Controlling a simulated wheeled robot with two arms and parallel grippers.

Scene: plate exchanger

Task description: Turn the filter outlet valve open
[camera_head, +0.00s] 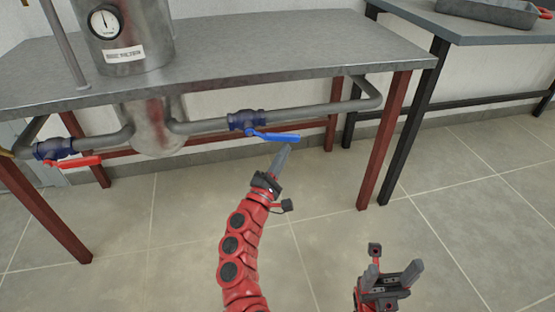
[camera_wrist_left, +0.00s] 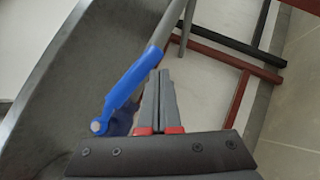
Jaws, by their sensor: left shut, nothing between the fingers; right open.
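A valve with a blue lever handle (camera_head: 272,136) and a dark blue body (camera_head: 247,120) sits on the grey pipe under the metal table. Its lever points right, at a slight angle to the pipe. Another valve with a red lever (camera_head: 80,161) is on the pipe at the far left; no label names either valve. My left gripper (camera_head: 284,153) is shut and empty, its tips just below the blue lever's right part. In the left wrist view the blue lever (camera_wrist_left: 130,82) lies left of the shut fingers (camera_wrist_left: 159,88); I cannot tell whether they touch.
A metal vessel with a gauge (camera_head: 105,22) stands on the table (camera_head: 280,45). A red table leg (camera_head: 386,140) stands right of the blue valve. My right gripper (camera_head: 394,276) is open over clear floor. A dark-framed table (camera_head: 500,32) with a tray (camera_head: 490,11) is at the right.

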